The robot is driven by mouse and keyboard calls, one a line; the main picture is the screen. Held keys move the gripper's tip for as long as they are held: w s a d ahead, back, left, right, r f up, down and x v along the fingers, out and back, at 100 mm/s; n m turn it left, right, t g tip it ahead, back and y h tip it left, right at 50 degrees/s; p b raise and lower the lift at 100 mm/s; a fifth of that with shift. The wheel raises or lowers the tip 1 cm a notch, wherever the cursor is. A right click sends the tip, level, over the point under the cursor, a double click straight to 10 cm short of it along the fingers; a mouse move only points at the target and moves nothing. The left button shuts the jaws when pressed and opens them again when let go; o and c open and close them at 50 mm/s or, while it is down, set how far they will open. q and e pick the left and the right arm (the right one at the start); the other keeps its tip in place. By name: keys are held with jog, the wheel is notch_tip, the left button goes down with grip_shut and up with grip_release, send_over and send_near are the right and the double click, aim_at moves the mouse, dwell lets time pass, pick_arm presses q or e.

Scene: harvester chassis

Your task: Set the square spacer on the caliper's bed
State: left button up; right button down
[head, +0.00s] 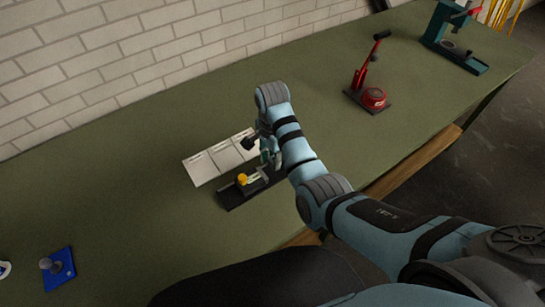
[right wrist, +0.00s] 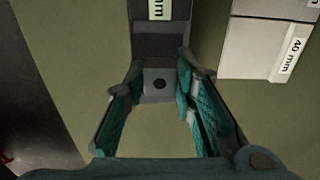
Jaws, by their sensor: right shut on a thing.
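The square spacer (right wrist: 159,86) is a small grey block with a dark round hole, seen between the fingertips in the right wrist view. My right gripper (right wrist: 160,88) is shut on it; the gripper also shows in the head view (head: 268,157), beside the caliper. The caliper is a dark, narrow tool with a yellow knob (head: 242,178) and a black bed (head: 236,195). In the right wrist view, the dark bed (right wrist: 160,45) lies just beyond the spacer. I cannot tell whether they touch. My left gripper is out of view.
White labelled panels (head: 208,166) lie behind the caliper; one reads 40 mm in the right wrist view (right wrist: 260,45). The green bench between is clear.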

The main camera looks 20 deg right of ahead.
jog(key=shift+f, duration=0.2)
jog(key=shift+f, duration=0.7)
dwell(0.5)
jog(key=shift+f, duration=0.15)
dwell(0.5)
jog(key=shift+f, duration=0.6)
